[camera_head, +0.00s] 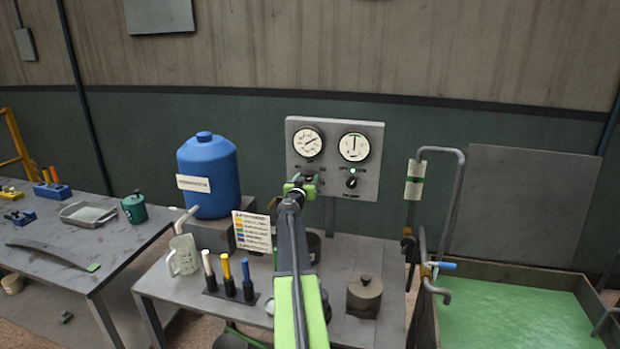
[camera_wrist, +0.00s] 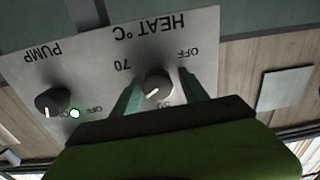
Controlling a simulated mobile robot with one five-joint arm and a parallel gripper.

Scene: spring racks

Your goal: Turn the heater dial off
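The heater dial (camera_wrist: 158,84) is a dark round knob with a white pointer on the grey control panel (camera_head: 335,191). In the wrist view, which shows the panel upside down, its pointer aims to the lower left, between "70" and a partly hidden label below. "OFF" is at its upper right. In the head view the dial is mostly hidden behind my gripper (camera_head: 300,186). My gripper is in front of the panel, with its greenish fingers open on either side of the dial and visible gaps. Contact is not visible.
The pump dial (camera_wrist: 52,101) and a lit indicator (camera_wrist: 75,113) are beside the heater dial. Two gauges (camera_head: 308,141) are above. A green bath (camera_head: 515,315) is at right.

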